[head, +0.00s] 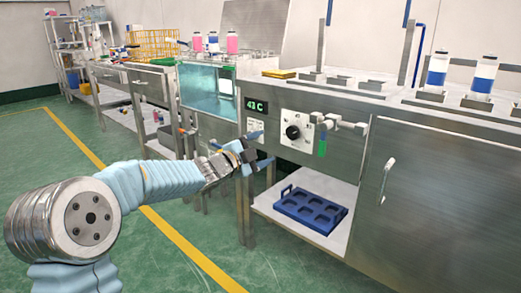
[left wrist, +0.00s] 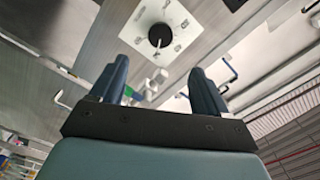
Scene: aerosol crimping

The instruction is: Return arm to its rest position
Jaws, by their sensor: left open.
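My left arm comes in from the left in the head view, in a light blue sleeve. Its left gripper (head: 262,150) is open and empty, in front of the metal bench near the temperature display and the dial panel. In the left wrist view the two dark blue fingers (left wrist: 158,90) stand wide apart with nothing between them. Beyond them is the white panel with its black dial (left wrist: 160,35); the dial also shows in the head view (head: 293,132). The gripper appears apart from the dial. My right gripper is not in view.
A green display (head: 256,105) reads 43 C. A blue tray with round pockets (head: 310,210) sits on the low shelf. White and blue bottles (head: 437,70) stand on the bench top at right. A glass-fronted water bath (head: 207,90) is behind the arm. Green floor (head: 180,265) is open at front left.

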